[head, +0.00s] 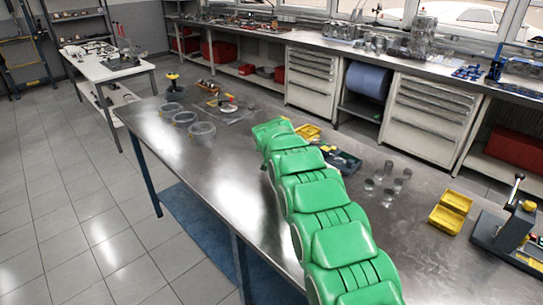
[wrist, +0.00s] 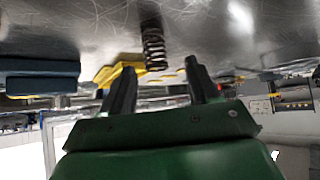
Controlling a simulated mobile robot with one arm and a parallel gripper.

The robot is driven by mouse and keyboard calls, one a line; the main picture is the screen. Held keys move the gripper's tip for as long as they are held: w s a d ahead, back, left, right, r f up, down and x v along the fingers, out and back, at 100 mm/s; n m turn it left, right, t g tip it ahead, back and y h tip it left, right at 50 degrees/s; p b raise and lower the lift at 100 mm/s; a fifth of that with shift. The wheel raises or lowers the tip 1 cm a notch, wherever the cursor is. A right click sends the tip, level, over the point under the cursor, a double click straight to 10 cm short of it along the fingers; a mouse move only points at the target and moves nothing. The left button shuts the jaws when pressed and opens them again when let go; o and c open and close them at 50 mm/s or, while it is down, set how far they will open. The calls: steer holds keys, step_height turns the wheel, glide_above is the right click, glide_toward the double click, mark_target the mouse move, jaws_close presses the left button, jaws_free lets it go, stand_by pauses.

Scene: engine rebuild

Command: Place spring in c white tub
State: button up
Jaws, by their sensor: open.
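In the wrist view a dark coiled spring (wrist: 154,49) stands against the bare metal table top, which fills the upper part of that picture. My gripper (wrist: 161,65) is open, with its two dark fingers apart and the spring showing between and beyond their tips. I cannot tell whether the spring touches a finger. In the head view my green arm hides the gripper and the spring. Three clear whitish tubs stand in a row on the table's far left: the back tub (head: 172,109), the middle tub (head: 185,119) and the front tub (head: 202,132). No letter labels are readable.
A yellow bin (head: 307,132) and a dark blue tray (head: 343,160) lie just right of my arm. Several metal cylinders (head: 388,181) and another yellow bin (head: 450,212) stand further right. Bare metal table (head: 215,170) lies between my arm and the tubs.

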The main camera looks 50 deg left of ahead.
steer(key=shift+w+a+f, duration=0.1)
steer(key=shift+f, duration=0.05)
steer(key=shift+w+a+f, duration=0.3)
steer(key=shift+w+f, duration=0.1)
steer(key=shift+w+a+f, duration=0.15)
steer(key=shift+w+f, duration=0.2)
steer(key=shift+f, duration=0.15)
steer(key=shift+w+a+f, duration=0.15)
steer(key=shift+w+a, duration=0.05)
steer(key=shift+a, duration=0.05)
steer(key=shift+w+a+f, duration=0.15)
steer(key=shift+w+f, duration=0.05)
steer(key=shift+f, duration=0.25)
steer(key=shift+w+a+f, duration=0.1)
steer(key=shift+w+a, duration=0.05)
steer(key=shift+a, duration=0.05)
steer(key=shift+c, duration=0.3)
